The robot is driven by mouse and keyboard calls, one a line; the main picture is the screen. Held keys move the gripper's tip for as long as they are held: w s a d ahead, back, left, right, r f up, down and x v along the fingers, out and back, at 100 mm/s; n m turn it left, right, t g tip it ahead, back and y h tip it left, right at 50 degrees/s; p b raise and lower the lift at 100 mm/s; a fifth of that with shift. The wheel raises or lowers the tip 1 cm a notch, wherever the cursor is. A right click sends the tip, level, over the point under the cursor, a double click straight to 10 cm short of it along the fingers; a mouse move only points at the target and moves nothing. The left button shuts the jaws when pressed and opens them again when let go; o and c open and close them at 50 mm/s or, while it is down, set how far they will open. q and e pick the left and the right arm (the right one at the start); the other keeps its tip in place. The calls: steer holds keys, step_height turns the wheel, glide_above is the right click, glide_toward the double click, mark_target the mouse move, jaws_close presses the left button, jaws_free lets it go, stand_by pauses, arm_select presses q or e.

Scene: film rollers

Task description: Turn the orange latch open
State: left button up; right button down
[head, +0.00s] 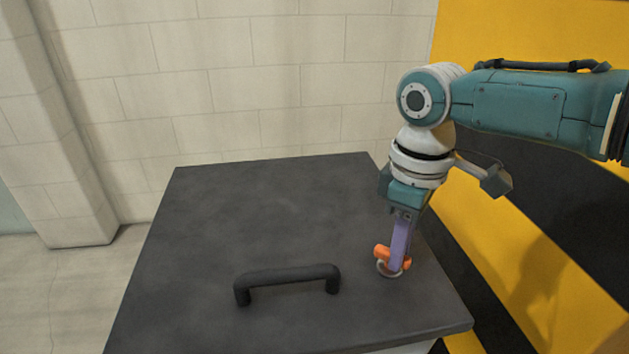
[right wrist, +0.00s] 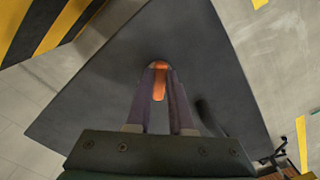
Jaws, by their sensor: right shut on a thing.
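The orange latch (head: 381,254) sits on a pale round base near the right edge of the dark grey lid (head: 240,215). My right gripper (head: 397,264) points down at it, and its purple fingers are shut on it. The latch's left end sticks out beside the fingers in the head view. In the right wrist view the orange latch (right wrist: 161,85) shows between the two purple fingers (right wrist: 160,92). Part of the latch is hidden by the fingers. My left gripper is not in view.
A black bar handle (head: 287,279) stands on the lid, left of the latch. A yellow and black striped panel (head: 540,200) is close on the right. A pale block wall (head: 240,80) is behind. The left and back of the lid are bare.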

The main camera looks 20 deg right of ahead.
steer(key=n, duration=0.4)
steer(key=shift+w, duration=0.15)
steer(key=shift+w+d+n, duration=0.1)
steer(key=shift+n, duration=1.5)
steer(key=c, duration=0.8)
jaws_free()
steer(key=shift+r, duration=0.15)
step_height(320, 180, up, 10)
steer(key=p, duration=0.3)
steer(key=shift+p, duration=0.3)
